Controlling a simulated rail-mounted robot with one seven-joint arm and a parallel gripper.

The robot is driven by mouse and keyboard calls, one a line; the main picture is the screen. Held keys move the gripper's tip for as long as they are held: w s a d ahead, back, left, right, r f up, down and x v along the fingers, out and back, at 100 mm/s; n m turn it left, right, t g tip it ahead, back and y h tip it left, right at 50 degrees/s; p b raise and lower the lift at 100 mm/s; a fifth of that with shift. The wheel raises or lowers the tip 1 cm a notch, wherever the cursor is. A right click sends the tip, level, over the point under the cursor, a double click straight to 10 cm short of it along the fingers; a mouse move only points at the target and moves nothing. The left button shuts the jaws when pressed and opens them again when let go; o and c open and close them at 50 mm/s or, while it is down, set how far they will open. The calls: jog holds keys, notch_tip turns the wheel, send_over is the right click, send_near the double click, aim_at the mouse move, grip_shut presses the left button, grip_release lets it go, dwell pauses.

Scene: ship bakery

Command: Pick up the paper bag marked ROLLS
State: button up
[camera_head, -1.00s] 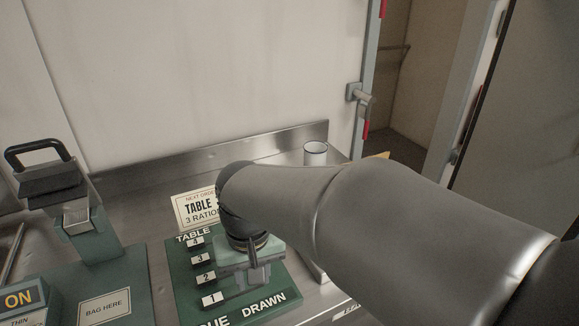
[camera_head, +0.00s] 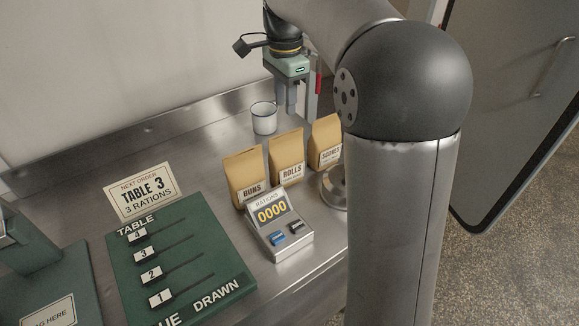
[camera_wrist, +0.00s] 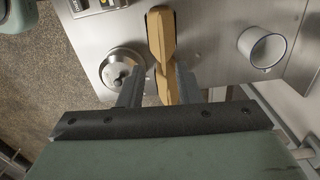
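The paper bag marked ROLLS (camera_head: 288,158) stands upright in a row on the steel counter in the head view. It is between a tan bag (camera_head: 245,177) on its left, which looks marked BUNS, and the SCONES bag (camera_head: 326,143) on its right. My gripper (camera_head: 287,108) is in the air above and behind the row, pointing down, apart from the bags. The wrist view shows my gripper (camera_wrist: 159,86) with its fingers spread and tan bag tops (camera_wrist: 160,38) beneath and between them. Their labels do not show there, so I cannot tell which bags these are.
A white mug (camera_head: 264,118) stands behind the bags, and right of them in the wrist view (camera_wrist: 262,48). A rations counter (camera_head: 277,232) stands in front. A round metal piece (camera_wrist: 121,68) is close beside the bags. A green table board (camera_head: 180,270) lies left.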

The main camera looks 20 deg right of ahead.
aim_at(286, 137)
notch_tip(286, 137, down, 11)
jog(key=shift+w+f+p, duration=0.1)
jog(key=shift+w+p, duration=0.05)
jog(key=shift+p, duration=0.5)
jog(key=shift+d+f, duration=0.1)
jog(key=shift+f, duration=0.1)
dwell(0.3)
grip_shut()
